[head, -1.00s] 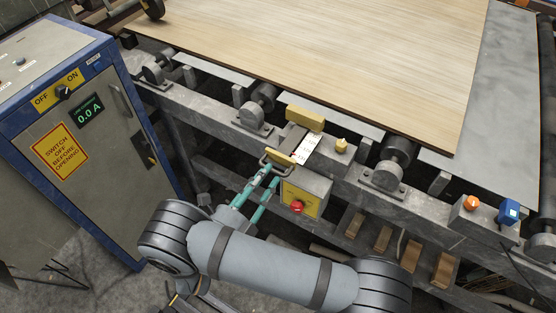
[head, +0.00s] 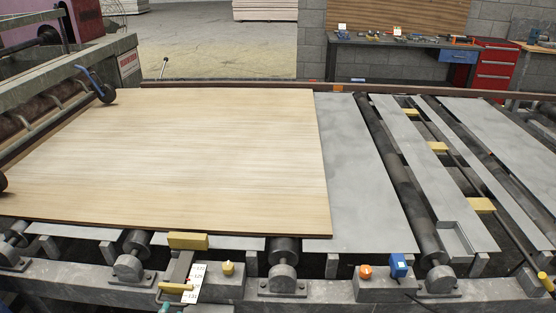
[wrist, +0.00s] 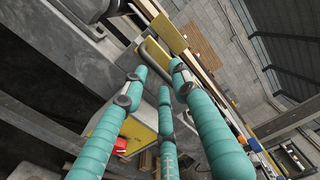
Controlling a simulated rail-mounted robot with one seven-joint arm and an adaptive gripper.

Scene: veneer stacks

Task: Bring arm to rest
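My gripper (wrist: 159,76) has three teal fingers, which fill the wrist view. Their tips stand apart, with no object clearly held between them. A bent metal handle (wrist: 155,52) shows just beyond the fingertips; whether they touch it I cannot tell. In the head view only a sliver of teal finger (head: 165,308) shows at the bottom edge, just below the yellow-gripped handle (head: 176,287) of the slide stop. The rest of my arm is outside the head view.
A wide veneer sheet (head: 180,150) lies on the roller table. The slide stop has a yellow block (head: 188,241) and white scale (head: 194,282). Orange (head: 365,272) and blue (head: 398,265) fittings sit right on the frame rail. A red button (wrist: 120,145) is close beside the fingers.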

